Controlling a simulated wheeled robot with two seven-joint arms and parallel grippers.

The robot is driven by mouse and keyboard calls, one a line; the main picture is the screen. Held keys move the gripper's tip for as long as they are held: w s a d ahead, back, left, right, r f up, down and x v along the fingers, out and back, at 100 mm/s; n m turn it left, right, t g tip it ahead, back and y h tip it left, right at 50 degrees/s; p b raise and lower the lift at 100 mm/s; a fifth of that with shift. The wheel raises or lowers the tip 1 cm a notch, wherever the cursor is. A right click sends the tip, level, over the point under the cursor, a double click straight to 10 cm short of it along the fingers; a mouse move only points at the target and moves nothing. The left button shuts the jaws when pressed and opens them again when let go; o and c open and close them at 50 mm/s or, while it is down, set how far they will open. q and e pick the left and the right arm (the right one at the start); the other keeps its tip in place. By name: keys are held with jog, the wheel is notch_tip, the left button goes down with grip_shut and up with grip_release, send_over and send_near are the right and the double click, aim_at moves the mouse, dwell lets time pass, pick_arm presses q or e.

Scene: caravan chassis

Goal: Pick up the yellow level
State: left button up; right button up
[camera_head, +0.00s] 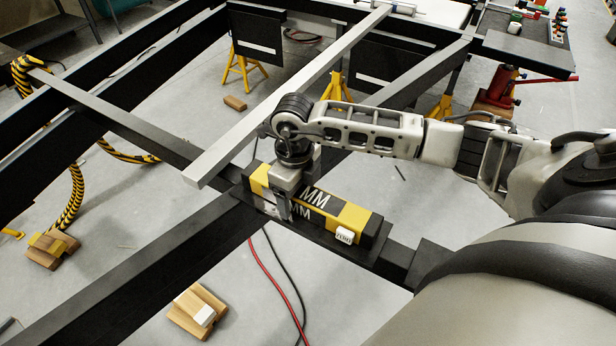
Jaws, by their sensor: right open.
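The yellow level (350,217) is a yellow and black bar with "MM" lettering and a small white label. It lies on a black plate (372,258) on the dark chassis beam. My right gripper (284,208) points down over the level's left half. It is open, with a finger in front of the level's near side; the far finger is hidden. I cannot tell whether the fingers touch the level. My left gripper is out of view.
A pale metal bar (260,114) runs diagonally across the chassis just behind the level. Dark chassis beams (140,262) surround open gaps above the grey floor. Yellow jack stands (243,68), wood blocks (197,312) and red and black cables (262,268) lie below. A tool-laden dark tray (515,50) stands at the back right.

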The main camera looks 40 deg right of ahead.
jog(key=shift+r, duration=0.1)
jog(key=c, duration=1.4)
